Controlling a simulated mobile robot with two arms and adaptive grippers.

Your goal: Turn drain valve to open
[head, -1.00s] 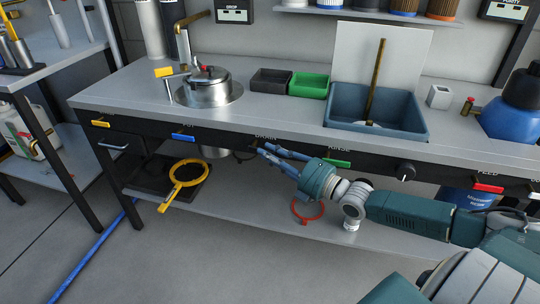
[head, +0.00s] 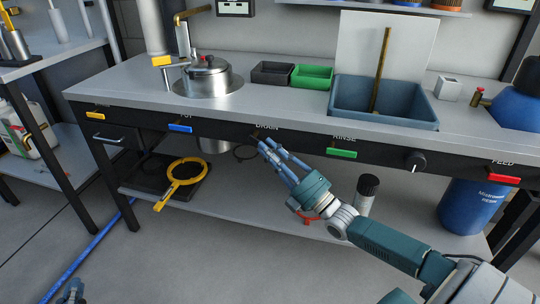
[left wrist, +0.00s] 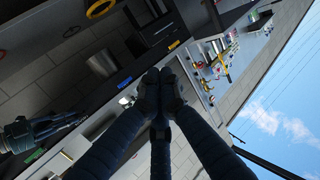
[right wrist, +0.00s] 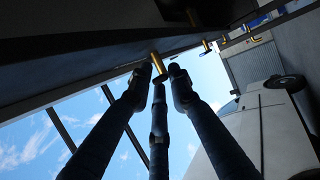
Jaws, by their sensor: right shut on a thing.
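The DRAIN label is on the dark front rail of the bench. The drain valve below it is mostly hidden by my right gripper (head: 261,143) in the head view. In the right wrist view, a brass-coloured valve part (right wrist: 158,64) sits between the fingertips of my right gripper (right wrist: 163,75), which is shut on it. My left gripper (head: 73,291) shows only in part at the bottom left of the head view, far from the valve. In the left wrist view its fingertips (left wrist: 158,88) are together and hold nothing visible.
Other handles along the rail are yellow (head: 99,116), blue (head: 180,129), green (head: 341,153) and red (head: 503,178). A black knob (head: 415,161) sticks out on the right. A yellow ring tool (head: 184,175) lies on the lower shelf.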

